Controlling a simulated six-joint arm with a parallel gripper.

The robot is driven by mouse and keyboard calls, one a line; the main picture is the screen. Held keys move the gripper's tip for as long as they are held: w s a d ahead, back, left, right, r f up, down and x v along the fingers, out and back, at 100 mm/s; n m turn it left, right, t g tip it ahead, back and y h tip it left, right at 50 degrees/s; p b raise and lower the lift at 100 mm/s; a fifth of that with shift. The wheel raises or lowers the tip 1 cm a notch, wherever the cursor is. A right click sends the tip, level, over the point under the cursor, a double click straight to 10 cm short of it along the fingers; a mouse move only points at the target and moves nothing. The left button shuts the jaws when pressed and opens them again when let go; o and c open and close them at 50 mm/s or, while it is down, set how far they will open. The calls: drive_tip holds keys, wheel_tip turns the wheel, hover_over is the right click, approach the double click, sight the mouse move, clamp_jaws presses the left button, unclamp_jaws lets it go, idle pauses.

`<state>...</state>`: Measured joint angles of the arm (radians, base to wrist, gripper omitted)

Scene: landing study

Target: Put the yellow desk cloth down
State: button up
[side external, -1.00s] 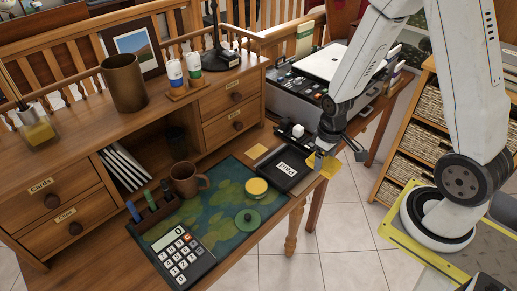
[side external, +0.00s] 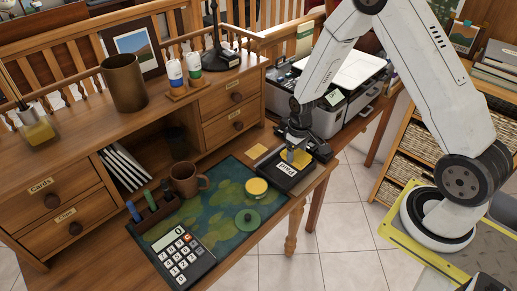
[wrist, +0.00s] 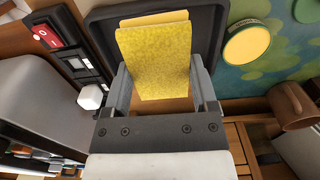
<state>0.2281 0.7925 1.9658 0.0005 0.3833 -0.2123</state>
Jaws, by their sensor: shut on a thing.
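The yellow desk cloth (side external: 299,159) is a small folded piece. In the wrist view the cloth (wrist: 156,62) stands out between the two grey fingers. My gripper (side external: 295,150) is shut on it, and its fingers also show in the wrist view (wrist: 161,88). The gripper and cloth are over the black tray (side external: 276,176), which has a white label on its front. The tray rim (wrist: 102,28) shows behind the cloth in the wrist view. I cannot tell whether the cloth touches the tray. The arm hides part of the tray's far side.
A yellow round tin (side external: 256,188) and a green lid (side external: 248,221) lie on the green mat (side external: 222,222), left of the tray. A brown mug (side external: 185,180) stands farther left. The desk edge is close on the right.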

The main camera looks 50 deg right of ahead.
sight(287, 169)
drive_tip(key=shift+w+d+f, duration=0.15)
drive_tip(key=shift+w+f, duration=0.6)
drive_tip(key=shift+f, duration=0.15)
drive_tip(key=shift+w+d+f, duration=0.1)
drive_tip(key=shift+w+f, duration=0.6)
drive_tip(key=shift+f, duration=0.15)
drive_tip(key=shift+w+f, duration=0.3)
drive_tip(key=shift+f, duration=1.55)
drive_tip(key=shift+f, duration=0.1)
drive_tip(key=o, duration=1.2)
drive_tip(key=shift+o, duration=0.2)
